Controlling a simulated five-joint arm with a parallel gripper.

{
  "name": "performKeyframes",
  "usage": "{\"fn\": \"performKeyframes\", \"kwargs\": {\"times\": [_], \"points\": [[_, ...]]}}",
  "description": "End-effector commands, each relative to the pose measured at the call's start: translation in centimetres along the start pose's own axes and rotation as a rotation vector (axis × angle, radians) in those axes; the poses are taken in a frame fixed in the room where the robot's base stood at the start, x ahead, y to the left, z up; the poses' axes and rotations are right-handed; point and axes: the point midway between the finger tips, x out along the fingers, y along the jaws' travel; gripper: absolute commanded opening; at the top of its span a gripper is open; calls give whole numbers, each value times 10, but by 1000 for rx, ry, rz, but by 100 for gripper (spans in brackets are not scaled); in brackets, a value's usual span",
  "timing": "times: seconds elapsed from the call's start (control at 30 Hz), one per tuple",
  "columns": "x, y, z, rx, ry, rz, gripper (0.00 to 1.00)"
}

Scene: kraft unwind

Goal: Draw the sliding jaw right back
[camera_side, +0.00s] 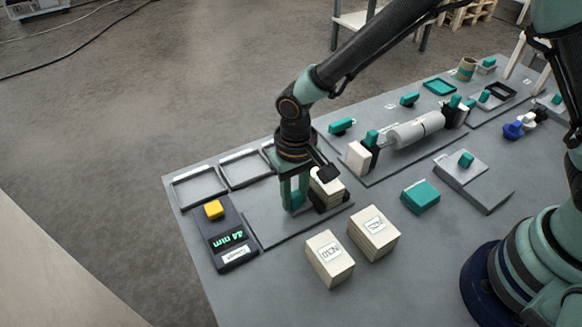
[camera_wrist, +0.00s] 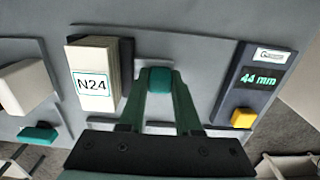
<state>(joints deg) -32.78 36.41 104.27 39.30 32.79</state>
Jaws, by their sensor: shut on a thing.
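My gripper (camera_wrist: 160,82) points down at the measuring fixture, its two green fingers shut on a small teal block-shaped handle (camera_wrist: 159,80). In the side view my gripper (camera_side: 294,196) hides part of the handle. Right beside it stands a pale block (camera_side: 328,187) with dark jaw parts (camera_side: 320,203) at its base. In the wrist view the block (camera_wrist: 93,78) is labelled N24, and a dark upright jaw (camera_wrist: 127,62) lies along its side toward the handle. The link between handle and jaw is hidden. The readout (camera_side: 226,238) shows 44 mm.
The readout has a yellow button (camera_side: 214,209). Two pale blocks, one (camera_side: 330,259) and another (camera_side: 374,232), stand in front of the fixture. Empty square trays (camera_side: 200,187) lie behind. A roller fixture (camera_side: 415,131) and a teal block (camera_side: 420,196) stand to the right.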

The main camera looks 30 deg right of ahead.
Motion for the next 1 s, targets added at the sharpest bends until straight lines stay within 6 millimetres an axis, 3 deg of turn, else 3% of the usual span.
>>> {"fn": "performKeyframes", "kwargs": {"times": [0.27,0.37,0.63,1.0], "points": [[-1,-1,0,0,-1,1,0],[-1,-11,0,-4,-1,1,0],[-1,-61,0,-5,0,0,0],[-1,-74,0,-4,5,-4,0]]}}
